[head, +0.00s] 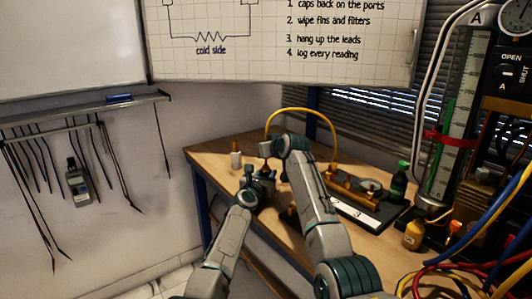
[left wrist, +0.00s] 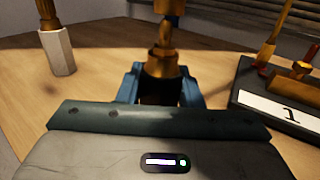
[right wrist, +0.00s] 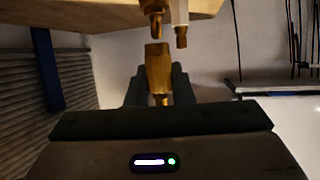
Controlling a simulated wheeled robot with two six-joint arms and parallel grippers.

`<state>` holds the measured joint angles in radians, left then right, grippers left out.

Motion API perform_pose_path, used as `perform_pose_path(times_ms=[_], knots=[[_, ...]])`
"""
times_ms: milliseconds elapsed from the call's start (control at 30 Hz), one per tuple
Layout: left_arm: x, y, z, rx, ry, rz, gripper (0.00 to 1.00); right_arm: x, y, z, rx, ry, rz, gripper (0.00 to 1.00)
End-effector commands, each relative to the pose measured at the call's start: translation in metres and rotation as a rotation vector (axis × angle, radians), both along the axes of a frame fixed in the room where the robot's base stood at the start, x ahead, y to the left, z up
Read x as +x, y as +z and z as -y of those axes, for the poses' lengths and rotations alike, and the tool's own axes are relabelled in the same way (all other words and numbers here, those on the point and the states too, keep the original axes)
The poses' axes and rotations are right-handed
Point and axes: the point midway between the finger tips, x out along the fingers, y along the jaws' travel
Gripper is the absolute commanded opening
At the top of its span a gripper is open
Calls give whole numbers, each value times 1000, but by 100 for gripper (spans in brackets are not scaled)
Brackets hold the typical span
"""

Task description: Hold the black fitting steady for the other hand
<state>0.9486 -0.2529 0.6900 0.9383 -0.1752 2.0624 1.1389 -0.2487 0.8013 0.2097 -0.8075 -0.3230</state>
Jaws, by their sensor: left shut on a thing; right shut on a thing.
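My left gripper (head: 259,184) is shut on the black fitting (left wrist: 158,93), which stands upright between its fingers above the bench. The fitting's brass top (left wrist: 162,66) sticks up above the fingers. My right gripper (head: 268,147) is over the left one and shut on a brass hose end (right wrist: 158,72). In the right wrist view the hose end and another brass tip (right wrist: 153,20) lie nearly in line. In the head view the fitting is mostly hidden by my left gripper.
A yellow hose (head: 300,109) arches from my right gripper to a brass manifold (head: 350,188) on the bench (head: 215,153). A white hex piece with a brass top (left wrist: 58,50) stands to the left. A black plate marked 1 (left wrist: 285,112) is to the right. Bottles and cables crowd the right.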

Motion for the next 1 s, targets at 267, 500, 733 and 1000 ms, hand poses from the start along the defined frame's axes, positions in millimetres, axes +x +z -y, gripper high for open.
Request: perform_pose_path(times_ms=[267,500,733,1000], knots=[[0,0,0,-1,-1,0,2,0,14,0,1,0,0,0],[0,0,1,-1,-1,0,2,0,27,0,0,0,0,0],[0,0,1,-1,-1,0,2,0,32,0,0,0,-1,0],[0,0,1,-1,-1,0,58,0,32,0,0,0,-1,0]])
